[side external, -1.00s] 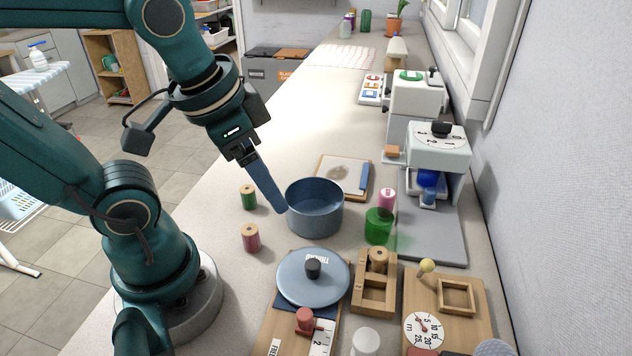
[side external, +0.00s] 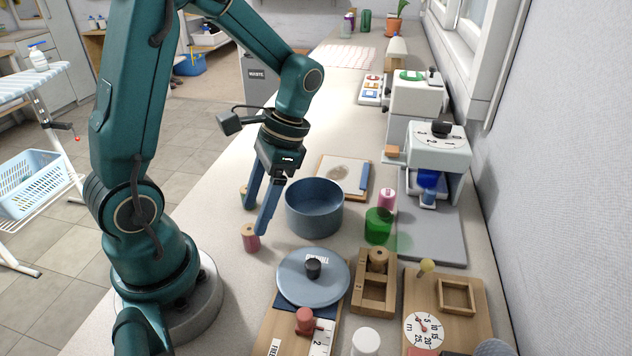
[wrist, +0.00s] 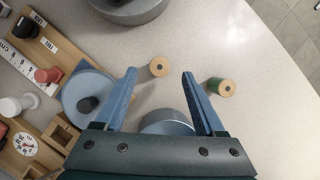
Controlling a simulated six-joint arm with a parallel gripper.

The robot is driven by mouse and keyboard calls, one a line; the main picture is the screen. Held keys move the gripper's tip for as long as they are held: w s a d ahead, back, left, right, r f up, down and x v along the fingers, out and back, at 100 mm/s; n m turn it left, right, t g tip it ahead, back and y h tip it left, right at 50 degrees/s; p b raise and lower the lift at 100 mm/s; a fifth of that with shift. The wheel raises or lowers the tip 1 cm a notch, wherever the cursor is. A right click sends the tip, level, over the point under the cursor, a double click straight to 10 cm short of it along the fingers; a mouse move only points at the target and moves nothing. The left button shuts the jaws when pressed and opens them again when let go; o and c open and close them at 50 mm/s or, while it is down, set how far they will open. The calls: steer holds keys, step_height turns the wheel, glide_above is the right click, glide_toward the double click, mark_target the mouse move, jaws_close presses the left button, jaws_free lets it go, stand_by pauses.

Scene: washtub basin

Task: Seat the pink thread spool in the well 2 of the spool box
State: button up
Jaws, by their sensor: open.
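The pink thread spool (side external: 250,239), dusty rose with wooden ends, stands upright on the counter left of the blue lid. In the wrist view it (wrist: 160,67) shows end-on between the fingertips. My gripper (side external: 255,219) is open and empty, pointing down close to the spool; the wrist view shows both fingers (wrist: 159,73) spread apart. I cannot tell whether the fingertips reach down beside the spool. The wooden spool box (side external: 372,308) stands right of the lid. A tan spool (side external: 379,259) sits in its rear well, and its front well looks empty. I cannot read the well numbers.
A green spool (wrist: 220,87) stands nearby, partly hidden by a finger in the side view. The blue pot (side external: 314,212) is close right of my gripper.

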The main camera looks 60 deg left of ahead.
mark_target(249, 228)
steer(key=shift+x, duration=1.7)
jaws_close()
steer(key=shift+r, duration=0.15)
